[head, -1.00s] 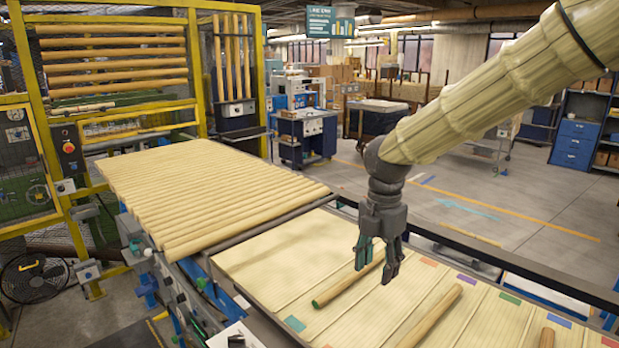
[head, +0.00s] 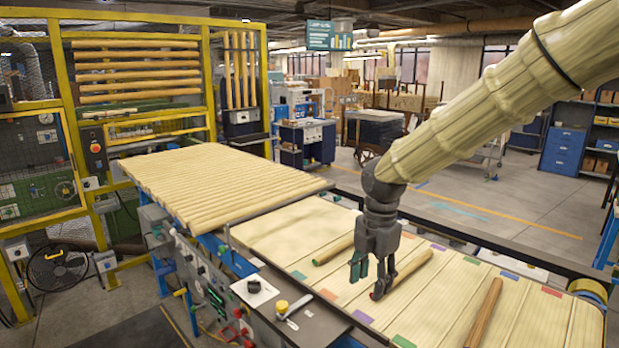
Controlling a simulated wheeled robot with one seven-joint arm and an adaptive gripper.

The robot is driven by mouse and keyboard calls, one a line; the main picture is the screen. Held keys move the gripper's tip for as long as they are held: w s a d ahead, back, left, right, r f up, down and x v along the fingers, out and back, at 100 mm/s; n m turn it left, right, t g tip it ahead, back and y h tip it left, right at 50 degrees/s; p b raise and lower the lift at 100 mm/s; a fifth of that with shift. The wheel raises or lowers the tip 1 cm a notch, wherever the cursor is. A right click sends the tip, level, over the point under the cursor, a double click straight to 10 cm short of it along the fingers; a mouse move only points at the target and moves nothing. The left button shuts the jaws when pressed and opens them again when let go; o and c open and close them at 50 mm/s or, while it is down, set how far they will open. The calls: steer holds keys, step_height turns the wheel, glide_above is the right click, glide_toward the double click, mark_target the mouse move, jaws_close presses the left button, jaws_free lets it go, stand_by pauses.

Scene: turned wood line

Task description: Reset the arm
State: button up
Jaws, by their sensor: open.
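My gripper (head: 371,281) hangs fingers down over the slatted belt, at the end of my cream-sleeved arm. Its two dark fingers are apart. A wooden rod (head: 408,271) with a reddish end lies on the belt right at the fingers; its near end shows just below them. I cannot tell whether the fingers touch it. Nothing is seen lifted off the belt. A second rod (head: 334,249) with a green end lies to the left, apart from the gripper. A third rod (head: 483,314) lies to the right.
The belt (head: 300,235) carries coloured patches along both edges. A slatted bed of rods (head: 220,180) stands to its left. A control panel with knobs (head: 262,292) borders the near side. A yellow-framed cell (head: 205,90) stands behind. Open floor lies beyond the far rail.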

step_height(320, 180, down, 8)
steer(key=w+m, duration=0.2)
steer(key=s+f+m+y, duration=0.1)
steer(key=s+f+m, duration=0.35)
steer(key=f, duration=0.65)
steer(key=s+f+m+y, duration=0.1)
steer(key=s+f+m, duration=0.35)
steer(key=f, duration=0.65)
steer(key=s+d+f+m+h, duration=0.1)
steer(key=s+d+f+m, duration=0.2)
steer(key=s+f+m, duration=0.45)
steer(key=s+d+f+m, duration=0.3)
steer(key=s+f, duration=0.2)
steer(key=s, duration=0.5)
steer(key=s+d+f+m+h, duration=0.1)
steer(key=s+d+f+m, duration=0.4)
steer(key=s, duration=0.4)
step_height(320, 180, down, 11)
steer(key=a+b, duration=0.1)
steer(key=b, duration=0.9)
steer(key=shift+s+f, duration=0.15)
steer(key=shift+c, duration=0.2)
